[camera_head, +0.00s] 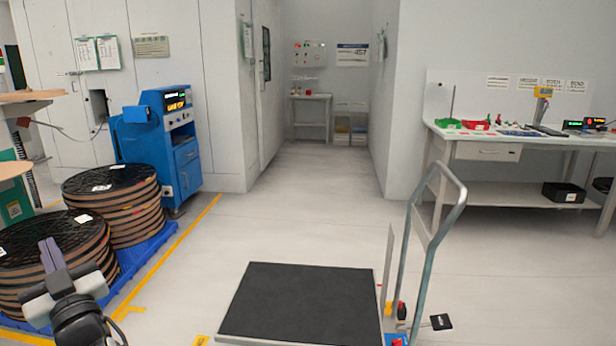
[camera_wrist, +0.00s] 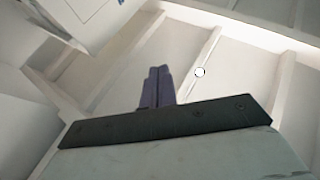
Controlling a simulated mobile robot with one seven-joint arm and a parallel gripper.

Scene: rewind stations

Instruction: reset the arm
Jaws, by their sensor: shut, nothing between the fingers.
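My gripper (camera_head: 50,254) is at the lower left in the head view, raised in front of the stacks of dark reels. Its two purple-grey fingers point up and lie together, with nothing between them. In the wrist view the shut fingers (camera_wrist: 158,88) stand above a dark plate, against a pale panelled surface. My arm below the gripper runs out of the bottom of the head view.
A cart with a black deck (camera_head: 298,300) and grey handle (camera_head: 437,215) stands in front. Reel stacks (camera_head: 112,205) sit on a blue pallet (camera_head: 150,248) at left, by a blue machine (camera_head: 160,145). A workbench (camera_head: 530,138) is at right. Floor beyond the cart is clear.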

